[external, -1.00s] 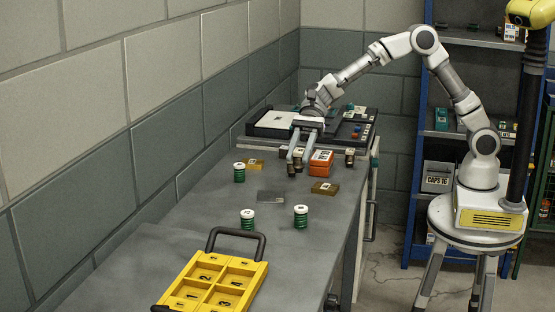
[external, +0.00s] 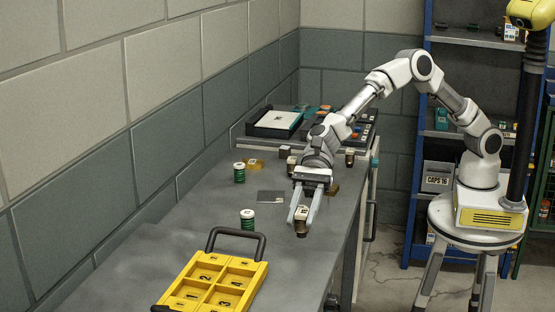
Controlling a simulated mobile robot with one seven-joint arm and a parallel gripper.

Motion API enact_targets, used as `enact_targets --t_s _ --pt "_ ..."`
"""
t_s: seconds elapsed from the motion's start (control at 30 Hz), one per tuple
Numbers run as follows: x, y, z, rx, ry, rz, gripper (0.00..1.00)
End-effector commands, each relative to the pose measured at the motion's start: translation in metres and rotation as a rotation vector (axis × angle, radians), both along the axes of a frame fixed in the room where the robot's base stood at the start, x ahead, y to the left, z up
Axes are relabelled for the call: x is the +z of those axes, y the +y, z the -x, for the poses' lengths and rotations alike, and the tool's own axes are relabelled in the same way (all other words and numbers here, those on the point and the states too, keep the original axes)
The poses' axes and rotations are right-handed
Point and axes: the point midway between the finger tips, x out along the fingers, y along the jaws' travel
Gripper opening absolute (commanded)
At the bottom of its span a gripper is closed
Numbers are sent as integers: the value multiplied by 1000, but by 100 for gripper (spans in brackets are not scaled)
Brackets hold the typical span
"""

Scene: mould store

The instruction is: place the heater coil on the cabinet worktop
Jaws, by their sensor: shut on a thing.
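My gripper (external: 301,221) points down over the front part of the grey worktop (external: 275,230). It is shut on a small dark brown cylinder with a pale top (external: 301,230), which looks like the heater coil. I cannot tell whether its bottom touches the worktop. Two similar brown pieces stand farther back, one left of my wrist (external: 291,164) and one at the right edge (external: 350,158). Two green coils with white tops stand to the left, one nearer (external: 247,220) and one farther (external: 239,173).
A yellow compartment tray with a dark handle (external: 262,277) lies at the near end. A flat grey plate (external: 270,197), a yellow block (external: 255,165) and a brown block (external: 333,189) lie around. A black-framed tray (external: 262,130) is at the back.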

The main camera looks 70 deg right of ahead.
Motion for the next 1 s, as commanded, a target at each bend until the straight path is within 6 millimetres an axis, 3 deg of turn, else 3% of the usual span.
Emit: enact_targets --t_s 0.2,0.33,0.53,0.93,0.97,1.0 --pt "-15 23 9 -1 0 -1 0" --pt "-24 24 10 -2 -1 1 0" --pt "-53 23 10 -1 1 1 0" --pt "-59 23 10 -1 0 -1 0" --pt "-59 23 10 -1 0 0 37" --pt "-58 23 10 -1 0 0 44"
